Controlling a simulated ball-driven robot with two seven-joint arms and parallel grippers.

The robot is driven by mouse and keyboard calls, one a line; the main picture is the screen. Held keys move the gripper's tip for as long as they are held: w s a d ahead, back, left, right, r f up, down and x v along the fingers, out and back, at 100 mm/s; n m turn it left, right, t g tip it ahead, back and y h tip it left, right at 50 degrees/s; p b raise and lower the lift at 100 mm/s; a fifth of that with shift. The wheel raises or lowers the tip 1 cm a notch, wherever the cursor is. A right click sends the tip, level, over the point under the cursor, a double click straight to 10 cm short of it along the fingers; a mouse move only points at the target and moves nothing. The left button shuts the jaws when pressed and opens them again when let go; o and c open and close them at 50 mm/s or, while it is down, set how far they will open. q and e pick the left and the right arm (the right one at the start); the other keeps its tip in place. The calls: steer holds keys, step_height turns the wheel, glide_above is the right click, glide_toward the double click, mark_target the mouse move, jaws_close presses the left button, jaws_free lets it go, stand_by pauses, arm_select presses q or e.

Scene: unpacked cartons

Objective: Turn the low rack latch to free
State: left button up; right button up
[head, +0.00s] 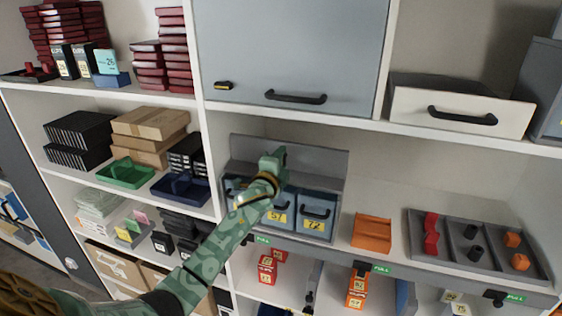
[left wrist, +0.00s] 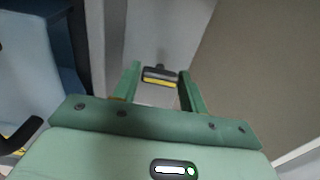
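My left gripper (head: 273,163) reaches into the middle shelf bay, in front of the grey-backed rack (head: 322,158) of blue bins. In the left wrist view, the two green fingers of the left gripper (left wrist: 158,85) stand apart. A small dark latch with a yellow stripe (left wrist: 159,76) shows between and beyond the fingertips. I see gaps on both sides of it; I cannot tell its exact depth or whether anything touches. In the head view my gripper and arm cover that spot, so the latch cannot be made out there. My right gripper is in neither view.
Blue bins with black handles and yellow labels (head: 318,215) stand just below and right of my gripper. An orange tray (head: 372,233) and a grey divided tray (head: 480,246) sit farther right. A grey door with a black handle (head: 295,97) is above.

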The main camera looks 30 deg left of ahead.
arm_select(q)
steer(key=o, duration=0.3)
steer(key=b+v, duration=0.1)
steer(key=v, duration=1.5)
steer(key=shift+s, duration=0.2)
steer(key=shift+f, duration=0.1)
